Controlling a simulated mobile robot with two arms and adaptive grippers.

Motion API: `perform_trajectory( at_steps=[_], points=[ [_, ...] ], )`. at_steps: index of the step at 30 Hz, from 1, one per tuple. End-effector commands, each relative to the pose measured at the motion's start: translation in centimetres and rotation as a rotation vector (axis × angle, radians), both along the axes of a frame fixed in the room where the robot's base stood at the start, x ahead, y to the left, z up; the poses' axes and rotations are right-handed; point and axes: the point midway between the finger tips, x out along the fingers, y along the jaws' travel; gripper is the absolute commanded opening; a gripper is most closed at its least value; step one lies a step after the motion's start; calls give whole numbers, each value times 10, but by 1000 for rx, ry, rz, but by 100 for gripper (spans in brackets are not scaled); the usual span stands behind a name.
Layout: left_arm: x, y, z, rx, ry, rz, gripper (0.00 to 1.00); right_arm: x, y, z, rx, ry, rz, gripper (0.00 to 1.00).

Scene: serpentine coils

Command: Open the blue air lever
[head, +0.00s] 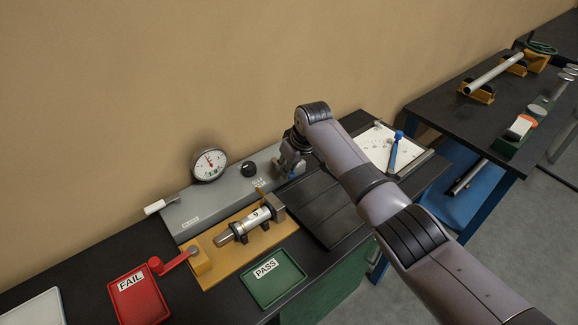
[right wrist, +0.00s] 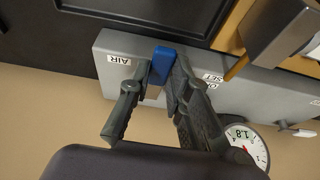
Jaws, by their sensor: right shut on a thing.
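The blue air lever (right wrist: 162,56) sits on the grey panel beside the AIR label (right wrist: 119,60) in the right wrist view. My right gripper (right wrist: 163,72) has a finger on each side of the lever and is shut on it. In the head view my right gripper (head: 289,163) is at the right end of the grey panel (head: 200,206), and only a little blue of the lever (head: 293,175) shows below it. The rest of the lever is hidden there. My left gripper is not in view.
A round gauge (head: 209,161) and black knob (head: 249,169) are on the panel. In front are a yellow fixture (head: 225,262) holding a metal cylinder (head: 243,226), a red FAIL tray (head: 140,300) and a green PASS tray (head: 274,280). A white board (head: 378,150) lies right.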

Motion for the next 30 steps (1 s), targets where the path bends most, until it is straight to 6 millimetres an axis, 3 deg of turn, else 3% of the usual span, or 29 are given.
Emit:
perform_trajectory(
  at_steps=[2, 3, 12, 23, 30],
  points=[
    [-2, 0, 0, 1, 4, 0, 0, 0, 2, 1, 5, -1, -1, 0],
    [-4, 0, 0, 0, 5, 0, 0, 0, 2, 1, 5, -1, -1, 19],
    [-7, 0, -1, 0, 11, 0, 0, 0, 1, 1, 3, 0, 0, 38],
    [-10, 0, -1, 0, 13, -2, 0, -1, 0, 3, 2, -1, 0, 38],
    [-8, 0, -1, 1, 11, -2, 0, -9, -8, 30, 2, -3, 1, 38]
  ],
)
